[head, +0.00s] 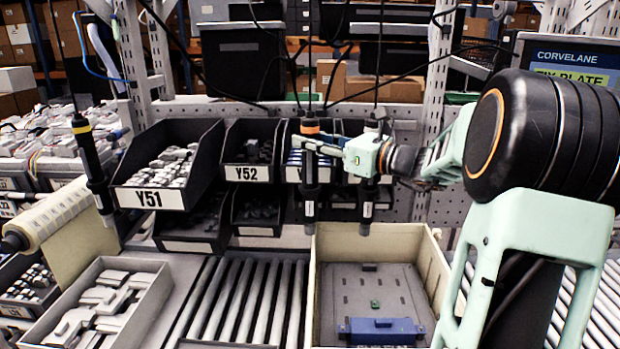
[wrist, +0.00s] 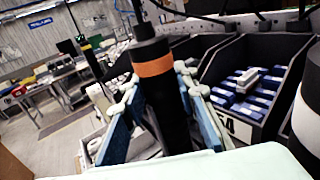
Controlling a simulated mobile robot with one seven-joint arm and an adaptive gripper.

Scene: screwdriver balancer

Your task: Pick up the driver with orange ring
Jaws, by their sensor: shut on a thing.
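The driver with the orange ring (head: 310,180) hangs upright from a cable above the left edge of the beige crate. Its orange ring also shows in the wrist view (wrist: 153,67). My gripper (head: 312,146) reaches in from the right and is shut on this driver just below the ring. In the wrist view the blue-padded fingers lie on both sides of the dark body. The driver's lower end is hidden there by my gripper's housing.
A second black driver (head: 367,205) hangs close to the right, partly behind my gripper. A yellow-ringed driver (head: 88,155) hangs at far left. Labelled bins (head: 152,198) stand behind. Below are rollers (head: 240,295) and the beige crate (head: 432,262) with a blue part (head: 382,331).

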